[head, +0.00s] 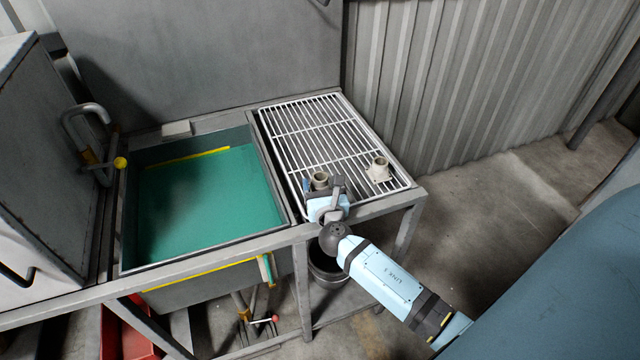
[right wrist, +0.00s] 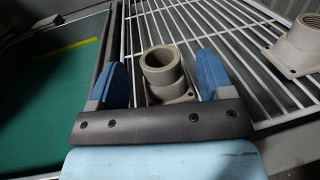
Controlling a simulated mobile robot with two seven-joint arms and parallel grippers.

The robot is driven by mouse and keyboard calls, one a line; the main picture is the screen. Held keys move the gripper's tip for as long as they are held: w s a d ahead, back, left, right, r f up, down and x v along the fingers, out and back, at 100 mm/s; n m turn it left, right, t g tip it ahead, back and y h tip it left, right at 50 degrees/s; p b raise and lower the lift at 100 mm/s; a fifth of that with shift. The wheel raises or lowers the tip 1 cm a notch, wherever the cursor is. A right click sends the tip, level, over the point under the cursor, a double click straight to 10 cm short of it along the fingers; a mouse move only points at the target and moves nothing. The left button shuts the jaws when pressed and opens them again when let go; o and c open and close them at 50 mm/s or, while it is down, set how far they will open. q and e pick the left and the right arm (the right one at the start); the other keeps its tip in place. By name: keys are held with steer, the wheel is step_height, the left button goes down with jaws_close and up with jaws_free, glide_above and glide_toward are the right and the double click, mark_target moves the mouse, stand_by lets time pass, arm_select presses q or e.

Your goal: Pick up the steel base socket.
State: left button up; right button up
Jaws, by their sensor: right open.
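A beige-grey socket (right wrist: 163,73), a round hollow collar on a wider base, stands upright on the white wire rack. In the right wrist view it lies between and just beyond the blue fingers of my right gripper (right wrist: 163,80). In the head view the same socket (head: 319,180) shows beside my right gripper (head: 325,190), partly hidden by it. The gripper is open, and I see no finger closed on the socket. A second, similar socket (head: 379,169) stands on the rack to the right; it also shows at the right edge of the wrist view (right wrist: 297,46). My left gripper is not in view.
The wire rack (head: 300,125) has free room behind the sockets. A sink-like basin with a green bottom (head: 210,195) lies to its left. A grey metal cabinet (head: 45,160) stands at far left. A corrugated wall (head: 470,80) closes the back right.

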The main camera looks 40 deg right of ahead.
steer(key=shift+x, duration=1.5)
steer(key=c, duration=1.3)
steer(key=shift+o, duration=0.2)
steer(key=shift+r, duration=0.1)
